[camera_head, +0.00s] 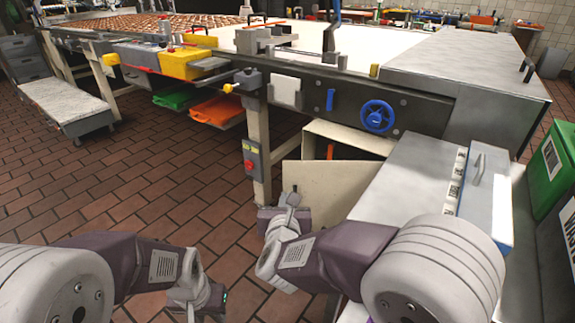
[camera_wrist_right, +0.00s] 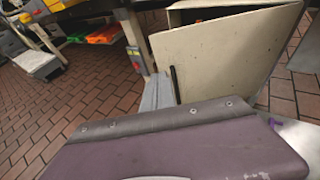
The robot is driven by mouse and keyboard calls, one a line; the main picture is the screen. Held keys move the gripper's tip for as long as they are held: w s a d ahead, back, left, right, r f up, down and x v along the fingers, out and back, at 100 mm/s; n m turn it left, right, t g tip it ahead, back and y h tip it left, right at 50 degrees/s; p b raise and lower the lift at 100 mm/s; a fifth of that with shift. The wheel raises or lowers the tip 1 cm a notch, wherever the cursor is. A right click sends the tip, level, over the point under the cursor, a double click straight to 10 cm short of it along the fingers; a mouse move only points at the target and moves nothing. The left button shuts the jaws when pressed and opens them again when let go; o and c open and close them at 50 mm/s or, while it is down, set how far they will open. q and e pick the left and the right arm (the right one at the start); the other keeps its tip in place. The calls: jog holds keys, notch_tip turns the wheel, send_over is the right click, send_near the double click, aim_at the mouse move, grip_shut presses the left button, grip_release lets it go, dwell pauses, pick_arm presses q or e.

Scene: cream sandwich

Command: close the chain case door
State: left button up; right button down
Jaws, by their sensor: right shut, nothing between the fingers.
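The chain case door, a beige panel (camera_head: 322,186), stands swung open below the machine, in front of the beige case (camera_head: 350,136). In the right wrist view the door (camera_wrist_right: 222,58) fills the upper middle, with the case opening above it. My right gripper (camera_head: 284,212) is shut and empty, at the left edge of the door in the head view. The grey fingers (camera_wrist_right: 158,92) show beside the door in the wrist view; whether they touch it is unclear. A short dark bar (camera_wrist_right: 175,84) shows there. My left gripper (camera_head: 200,302) is low in the picture, its jaws unclear.
A grey bench with a blue-sided end (camera_head: 486,205) stands right of the door. A table leg with a red switch box (camera_head: 252,160) is left of it. Green and orange trays (camera_head: 217,110) hang under the machine.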

jog(key=b, duration=0.2)
send_near(287, 173)
jog(key=w+f, duration=0.1)
jog(key=f, duration=0.1)
jog(key=w, duration=0.4)
jog(key=shift+w+b, duration=0.15)
jog(key=shift+b, duration=0.15)
jog(key=shift+w, duration=0.45)
